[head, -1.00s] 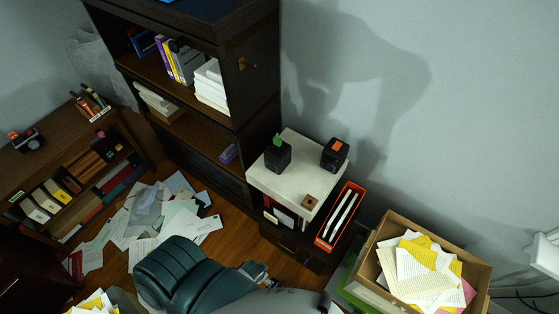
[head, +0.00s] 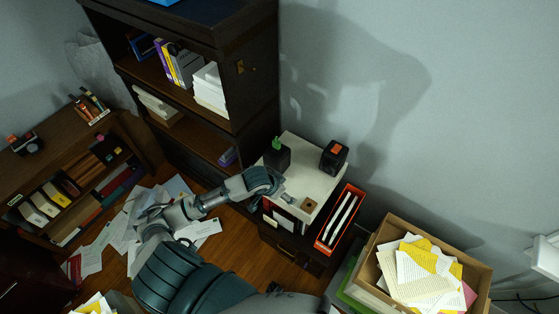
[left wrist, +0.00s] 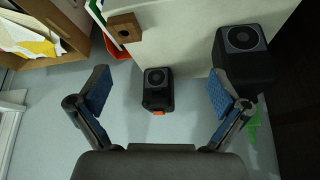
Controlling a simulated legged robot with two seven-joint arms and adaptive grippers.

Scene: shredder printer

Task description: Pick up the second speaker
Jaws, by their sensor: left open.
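Two black box-shaped speakers stand on a white-topped cabinet (head: 310,178). One speaker (head: 335,155) has an orange patch on it. The other speaker (head: 277,158) stands to its left with a green piece on top. My left gripper (head: 287,196) is over the front left part of the white top, partly hidden by its own arm. In the left wrist view its blue-padded fingers (left wrist: 160,94) are spread and empty. The orange-marked speaker (left wrist: 157,88) appears between them, farther off. The other speaker (left wrist: 243,62) is beyond the right finger. My right gripper is not in view.
A small wooden block (head: 310,204) sits on the white top's front edge. A red file box (head: 340,217) stands beside the cabinet. A dark bookcase (head: 247,110) rises to the left. A cardboard box of papers (head: 480,272) is at right.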

